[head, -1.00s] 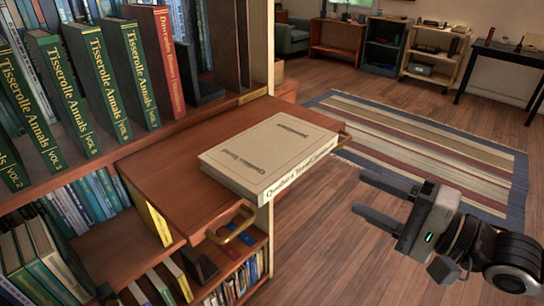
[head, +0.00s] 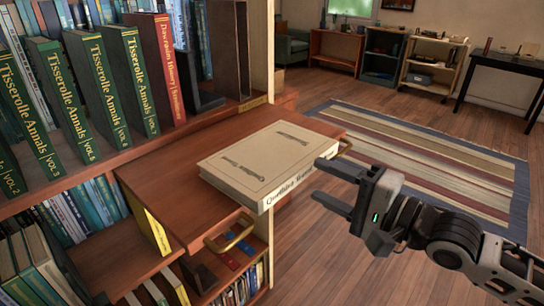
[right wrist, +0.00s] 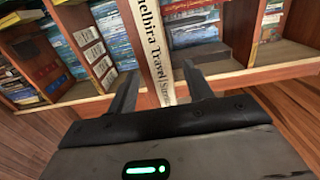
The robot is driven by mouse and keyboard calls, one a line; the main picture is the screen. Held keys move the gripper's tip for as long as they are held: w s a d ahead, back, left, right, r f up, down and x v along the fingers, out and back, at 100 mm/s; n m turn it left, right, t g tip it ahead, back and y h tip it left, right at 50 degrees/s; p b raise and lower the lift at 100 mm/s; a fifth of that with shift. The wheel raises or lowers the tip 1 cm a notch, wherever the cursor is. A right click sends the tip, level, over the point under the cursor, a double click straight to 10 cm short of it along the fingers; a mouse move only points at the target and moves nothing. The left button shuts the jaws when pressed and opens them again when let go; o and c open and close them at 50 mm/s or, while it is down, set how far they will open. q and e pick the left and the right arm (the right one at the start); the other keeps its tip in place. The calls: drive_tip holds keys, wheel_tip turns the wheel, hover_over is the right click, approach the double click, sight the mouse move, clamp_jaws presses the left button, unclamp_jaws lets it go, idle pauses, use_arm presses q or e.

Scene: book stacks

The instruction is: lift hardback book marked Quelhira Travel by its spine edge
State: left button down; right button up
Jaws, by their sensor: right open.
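The cream hardback book marked Quelhira Travel (head: 268,155) lies flat on a wooden pull-out shelf (head: 165,200). Its lettered spine faces right and toward the front. My right gripper (head: 322,182) is open, just right of the spine and apart from it in the head view. In the right wrist view the spine (right wrist: 155,60) runs between the two open fingers (right wrist: 160,90); nothing is gripped. My left gripper is not in view.
Green Tisserolle Annals volumes (head: 85,95) and a red book (head: 158,65) stand on the shelf at left. Brass handles (head: 230,238) stick out from the pull-out shelf. Open floor and a striped rug (head: 430,165) lie to the right.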

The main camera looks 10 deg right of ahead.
sight(305, 172)
drive_tip(key=x, duration=0.5)
drive_tip(key=shift+f+p, duration=0.1)
drive_tip(key=shift+p, duration=0.25)
clamp_jaws()
drive_tip(key=shift+r, duration=0.2)
